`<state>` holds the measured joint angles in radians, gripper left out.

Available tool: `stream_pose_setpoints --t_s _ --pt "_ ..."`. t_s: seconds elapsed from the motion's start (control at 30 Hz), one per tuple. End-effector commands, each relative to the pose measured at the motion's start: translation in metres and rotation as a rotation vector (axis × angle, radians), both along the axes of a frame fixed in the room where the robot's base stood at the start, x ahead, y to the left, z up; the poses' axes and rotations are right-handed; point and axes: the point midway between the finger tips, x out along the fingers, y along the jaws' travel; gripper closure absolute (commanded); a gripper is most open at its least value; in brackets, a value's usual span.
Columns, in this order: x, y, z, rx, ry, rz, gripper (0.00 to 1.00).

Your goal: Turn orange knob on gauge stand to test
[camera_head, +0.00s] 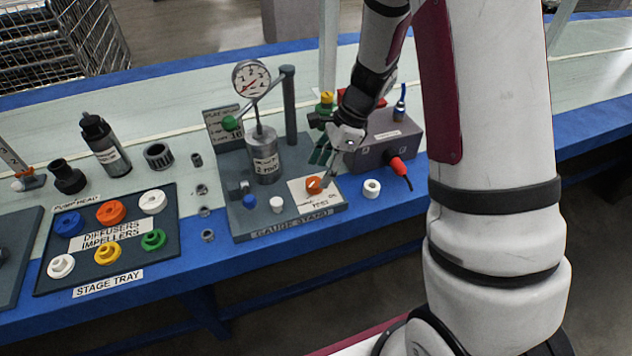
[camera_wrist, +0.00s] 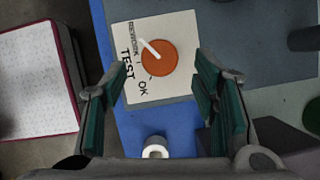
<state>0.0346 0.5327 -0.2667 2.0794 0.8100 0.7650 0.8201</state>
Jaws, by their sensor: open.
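The gauge stand (camera_head: 240,220) is a dark panel with a pressure gauge (camera_head: 251,79) on a grey cylinder. Its orange knob (camera_head: 314,185) sits on a white label plate at the front right. In the wrist view the orange knob (camera_wrist: 160,60) has a white pointer (camera_wrist: 149,46) aimed up-left, at the REWORK word.
A white ring (camera_head: 371,188) stands on the blue edge right of the stand. A grey box (camera_head: 385,145) with a red connector is behind it. Blue (camera_head: 249,201) and white (camera_head: 276,204) pegs stand left of the knob. The stage tray (camera_head: 160,222) lies farther left.

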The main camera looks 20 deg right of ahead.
Motion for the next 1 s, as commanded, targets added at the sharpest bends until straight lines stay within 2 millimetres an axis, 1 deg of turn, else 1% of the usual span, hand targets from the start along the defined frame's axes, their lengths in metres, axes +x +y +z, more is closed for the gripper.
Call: stream_pose_setpoints --t_s 0.03,0.23,0.4,0.63,0.67,0.7,0.87,1.0 --pt "0.000 0.004 -0.011 0.001 0.003 0.002 0.46" --pt "0.002 0.013 -0.032 -0.001 0.002 0.002 0.46" --pt "0.002 0.015 -0.037 0.000 0.000 0.002 0.46" --pt "0.002 0.016 -0.037 0.000 0.000 0.002 0.46" --pt "0.002 0.016 -0.037 0.000 0.000 0.002 0.48" --pt "0.002 0.016 -0.037 0.000 0.000 0.002 0.57" --pt "0.002 0.016 -0.037 0.000 0.000 0.002 0.93" --pt "0.002 0.015 -0.037 0.000 0.000 0.003 0.94"
